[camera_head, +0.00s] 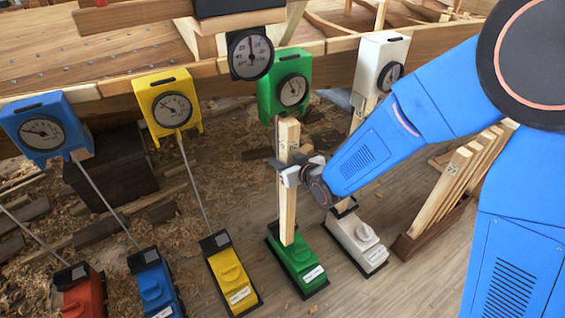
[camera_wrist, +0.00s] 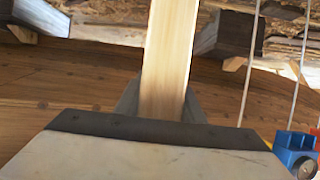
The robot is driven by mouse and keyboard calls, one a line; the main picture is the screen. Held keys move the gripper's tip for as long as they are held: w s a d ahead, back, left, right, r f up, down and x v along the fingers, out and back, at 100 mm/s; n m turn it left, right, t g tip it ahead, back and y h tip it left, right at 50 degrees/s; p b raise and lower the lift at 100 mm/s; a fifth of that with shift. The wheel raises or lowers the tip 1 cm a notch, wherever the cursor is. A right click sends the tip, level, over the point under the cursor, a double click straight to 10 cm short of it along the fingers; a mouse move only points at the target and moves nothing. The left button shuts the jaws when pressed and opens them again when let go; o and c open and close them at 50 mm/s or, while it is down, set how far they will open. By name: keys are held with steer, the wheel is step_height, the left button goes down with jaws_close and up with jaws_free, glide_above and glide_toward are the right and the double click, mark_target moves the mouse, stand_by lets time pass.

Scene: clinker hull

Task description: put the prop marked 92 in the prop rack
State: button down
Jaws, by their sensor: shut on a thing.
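A pale wooden prop (camera_head: 287,215) stands nearly upright in front of the green dial gauge and over the green base unit. Small marks show near its top, too small to read. My gripper (camera_head: 287,173) is shut on this prop at about mid-height, coming from the right. In the wrist view the prop (camera_wrist: 170,50) runs up from between the fingers. I cannot tell whether its lower end touches the green base. The prop rack (camera_head: 408,246) is at the right, a dark wooden base with several pale props leaning in it, partly hidden by my arm.
Dial gauges in blue (camera_head: 40,130), yellow (camera_head: 168,103), green (camera_head: 285,85) and white (camera_head: 381,65) hang along the hull. Matching base units, including green (camera_head: 298,264) and white (camera_head: 357,240), stand on the floor. Thin rods link some pairs. Clear floor lies before the rack.

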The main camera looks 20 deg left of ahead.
mark_target(283, 147)
steer(key=shift+r, duration=2.75)
